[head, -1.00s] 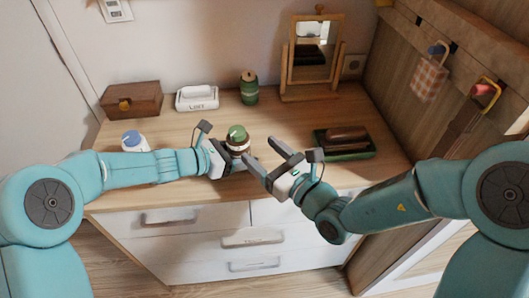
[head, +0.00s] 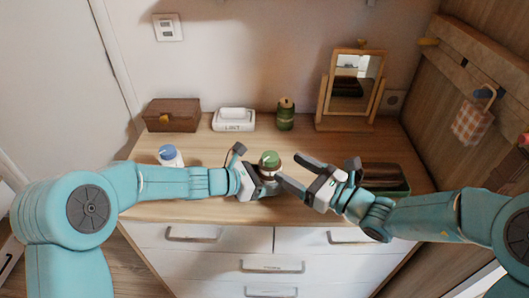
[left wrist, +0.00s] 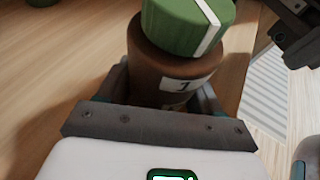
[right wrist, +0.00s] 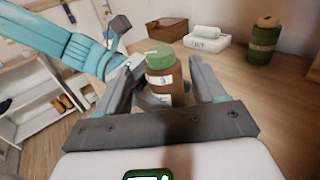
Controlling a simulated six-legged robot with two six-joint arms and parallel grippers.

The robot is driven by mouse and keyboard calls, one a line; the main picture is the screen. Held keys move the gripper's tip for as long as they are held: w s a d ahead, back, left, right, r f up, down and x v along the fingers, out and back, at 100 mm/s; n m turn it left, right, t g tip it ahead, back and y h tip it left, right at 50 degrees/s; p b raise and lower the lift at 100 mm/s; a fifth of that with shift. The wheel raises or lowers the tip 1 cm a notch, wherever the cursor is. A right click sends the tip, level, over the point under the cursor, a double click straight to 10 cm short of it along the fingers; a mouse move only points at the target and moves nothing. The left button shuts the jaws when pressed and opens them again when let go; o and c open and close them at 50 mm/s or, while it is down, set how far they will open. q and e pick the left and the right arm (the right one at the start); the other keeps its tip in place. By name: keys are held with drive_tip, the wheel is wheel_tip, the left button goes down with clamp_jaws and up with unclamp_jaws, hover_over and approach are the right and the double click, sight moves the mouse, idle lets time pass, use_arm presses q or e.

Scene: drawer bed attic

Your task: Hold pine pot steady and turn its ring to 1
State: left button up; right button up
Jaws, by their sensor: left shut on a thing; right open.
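The pine pot (head: 270,164) stands upright near the front of the dresser top. It has a green top (left wrist: 186,24) with a white stripe and a brown body (left wrist: 172,70) with a label reading 1. Another label faces the right wrist view, where the pot (right wrist: 161,80) appears between the fingers. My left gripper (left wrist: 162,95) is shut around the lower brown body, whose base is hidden. My right gripper (head: 290,169) is open just right of the pot, fingers pointing at it. I cannot tell whether its fingertips touch the pot.
A blue-capped white jar (head: 170,156) stands left behind my left arm. A brown box (head: 172,115), white container (head: 234,120), green canister (head: 286,114) and mirror (head: 350,82) line the back. A dark tray (head: 392,180) is right, partly behind my right arm. The dresser's front edge is close.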

sight(264, 153)
drive_tip(key=x, duration=0.9)
drive_tip(key=shift+w, duration=0.1)
drive_tip(key=shift+c, duration=0.4)
drive_tip(key=shift+a, duration=0.1)
drive_tip(key=c, duration=0.9)
